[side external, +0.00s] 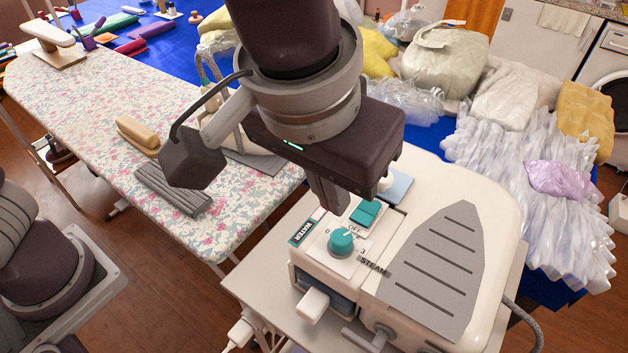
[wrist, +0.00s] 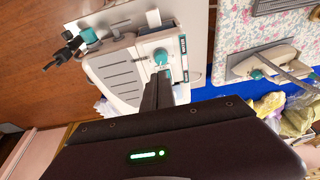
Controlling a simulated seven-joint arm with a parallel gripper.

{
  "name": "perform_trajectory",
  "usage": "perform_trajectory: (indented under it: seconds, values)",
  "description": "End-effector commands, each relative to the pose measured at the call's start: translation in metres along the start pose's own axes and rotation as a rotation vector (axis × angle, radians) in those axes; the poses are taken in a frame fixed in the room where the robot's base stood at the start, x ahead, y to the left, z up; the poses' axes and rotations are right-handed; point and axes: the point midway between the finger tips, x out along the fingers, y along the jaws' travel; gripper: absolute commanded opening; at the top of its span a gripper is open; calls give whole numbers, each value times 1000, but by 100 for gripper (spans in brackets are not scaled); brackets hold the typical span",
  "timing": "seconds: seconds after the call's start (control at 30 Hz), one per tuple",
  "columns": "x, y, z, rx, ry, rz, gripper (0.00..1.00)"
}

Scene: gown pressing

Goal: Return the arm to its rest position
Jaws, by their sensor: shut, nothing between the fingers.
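My gripper (side external: 328,200) is above the white steam station, its fingers pointing down and shut with nothing between them. In the wrist view my gripper's fingers (wrist: 157,92) show as a dark narrow pair close to the station's control panel. The steam station (side external: 475,200) is a cream box with a grey slotted plate on top. Its teal dial (side external: 341,241) and teal switch (side external: 365,212) lie just below the fingertips in the side view; the fingers look apart from the dial. The dial also shows in the wrist view (wrist: 161,57).
A floral ironing board (side external: 75,100) stands to the left with a tan block (side external: 138,134) and a dark ribbed pad (side external: 173,188). Bagged bundles (side external: 445,60) and crumpled plastic (side external: 500,150) lie behind and right. A hose (side external: 525,325) runs off the station's right side.

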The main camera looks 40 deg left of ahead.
Motion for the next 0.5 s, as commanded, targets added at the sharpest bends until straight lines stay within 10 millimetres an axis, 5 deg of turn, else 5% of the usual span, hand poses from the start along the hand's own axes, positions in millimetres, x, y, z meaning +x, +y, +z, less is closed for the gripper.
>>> perform_trajectory:
  seconds: [0.07,0.13,0.23,0.3,0.4,0.5]
  values:
    - [-2,-6,-3,-4,1,2,0]
    - [-11,-34,-11,-13,3,11,0]
    - [-32,-114,-15,-29,21,34,0]
    - [-44,-170,0,-33,51,47,0]
    - [-49,-225,36,-31,110,45,0]
    - [-43,-252,69,-25,162,26,0]
